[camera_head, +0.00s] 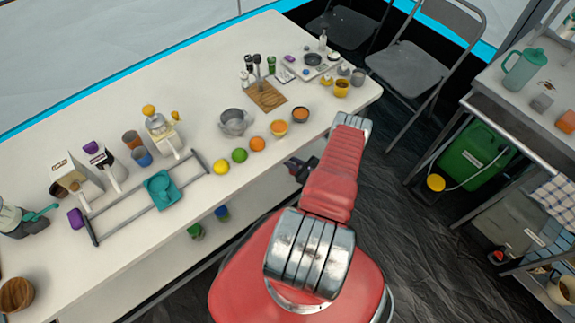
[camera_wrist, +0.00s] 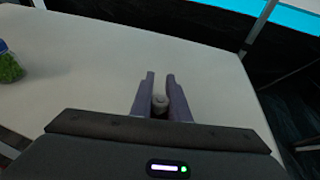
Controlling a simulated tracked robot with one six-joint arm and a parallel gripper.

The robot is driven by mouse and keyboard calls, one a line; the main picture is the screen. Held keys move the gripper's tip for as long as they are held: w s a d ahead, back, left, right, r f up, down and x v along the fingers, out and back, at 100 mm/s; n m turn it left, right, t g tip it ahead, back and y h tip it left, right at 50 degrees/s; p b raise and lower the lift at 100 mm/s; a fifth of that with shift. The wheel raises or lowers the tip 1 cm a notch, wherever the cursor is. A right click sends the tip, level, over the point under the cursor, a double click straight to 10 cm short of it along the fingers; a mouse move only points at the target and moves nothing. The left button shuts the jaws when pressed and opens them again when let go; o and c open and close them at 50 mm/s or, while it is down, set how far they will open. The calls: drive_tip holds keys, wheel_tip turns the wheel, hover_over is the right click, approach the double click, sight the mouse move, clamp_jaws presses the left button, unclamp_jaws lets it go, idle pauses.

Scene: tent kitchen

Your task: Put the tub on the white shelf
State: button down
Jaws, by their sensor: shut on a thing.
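My gripper (camera_wrist: 160,78) shows in the wrist view with its two fingers close together around a small grey, round-topped thing (camera_wrist: 160,103). This looks like the tub, though the fingers hide most of it. Below and beyond it lies a pale flat surface (camera_wrist: 100,75), which seems to be the white shelf. In the head view the white shelf (camera_head: 172,268) runs low under the front of the long table. The dark end of my gripper (camera_head: 299,168) shows beside the table's front edge, partly hidden by my red arm; the tub cannot be seen there.
A green item with a blue top (camera_wrist: 9,65) stands at the left in the wrist view. In the head view, a green item (camera_head: 196,231) and a blue-and-green one (camera_head: 222,213) stand on the shelf. The tabletop (camera_head: 90,125) above is crowded. The shelf's middle looks clear.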

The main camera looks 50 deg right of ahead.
drive_tip(key=shift+f, duration=1.85)
drive_tip(key=c, duration=1.7)
unclamp_jaws()
drive_tip(key=shift+f, duration=0.1)
drive_tip(key=v, duration=1.2)
